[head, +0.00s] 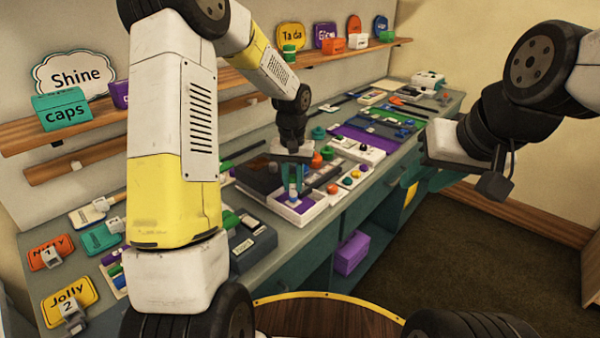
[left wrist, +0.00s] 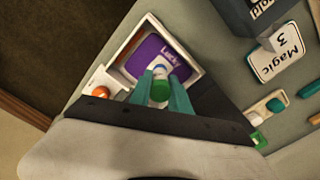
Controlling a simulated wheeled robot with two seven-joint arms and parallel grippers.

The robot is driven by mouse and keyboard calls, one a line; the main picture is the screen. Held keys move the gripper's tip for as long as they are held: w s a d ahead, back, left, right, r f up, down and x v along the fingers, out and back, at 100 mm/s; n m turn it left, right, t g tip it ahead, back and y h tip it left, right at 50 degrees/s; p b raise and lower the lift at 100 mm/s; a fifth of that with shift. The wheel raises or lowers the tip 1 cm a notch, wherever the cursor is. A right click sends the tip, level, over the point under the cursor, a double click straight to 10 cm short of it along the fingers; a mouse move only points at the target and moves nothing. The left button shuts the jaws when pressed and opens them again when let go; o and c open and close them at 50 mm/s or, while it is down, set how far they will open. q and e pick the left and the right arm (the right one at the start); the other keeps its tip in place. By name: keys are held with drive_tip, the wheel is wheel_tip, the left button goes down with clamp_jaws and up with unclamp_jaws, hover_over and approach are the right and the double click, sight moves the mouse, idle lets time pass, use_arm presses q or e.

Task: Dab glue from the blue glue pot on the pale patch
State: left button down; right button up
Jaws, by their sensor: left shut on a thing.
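My left gripper (head: 293,190) points down over a white tray (head: 317,211) with a purple card (head: 299,205). In the left wrist view its teal fingers (left wrist: 160,80) are shut on a small green-and-white piece (left wrist: 160,91) with some blue at its far end. The piece is over the purple card (left wrist: 148,52), which reads "Lucky", in the white tray (left wrist: 196,51). I cannot tell whether it touches the card. I cannot make out the blue glue pot or the pale patch for sure. My right gripper (head: 426,181) is open and empty, off the bench's front.
Several small trays with coloured pieces line the bench behind the left gripper. An orange knob (left wrist: 100,92) sits close beside the tray. A shelf (head: 240,75) runs along the wall.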

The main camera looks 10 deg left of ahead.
use_arm(q)
drive_tip(key=shift+f, duration=0.5)
idle(0.3)
drive_tip(key=shift+w+a, duration=0.15)
drive_tip(key=shift+a, duration=0.1)
drive_tip(key=shift+s+d, duration=0.3)
drive_tip(key=shift+d, duration=0.15)
idle(0.3)
drive_tip(key=shift+w+a, duration=0.15)
drive_tip(key=shift+a, duration=0.05)
drive_tip(key=shift+w+a, duration=0.15)
drive_tip(key=shift+a, duration=0.1)
drive_tip(key=shift+d, duration=0.2)
drive_tip(key=shift+s+d, duration=0.25)
drive_tip(key=shift+s, duration=0.1)
drive_tip(key=shift+w+a, duration=0.1)
drive_tip(key=shift+a, duration=0.05)
drive_tip(key=shift+w+a, duration=0.2)
drive_tip(key=shift+a, duration=0.1)
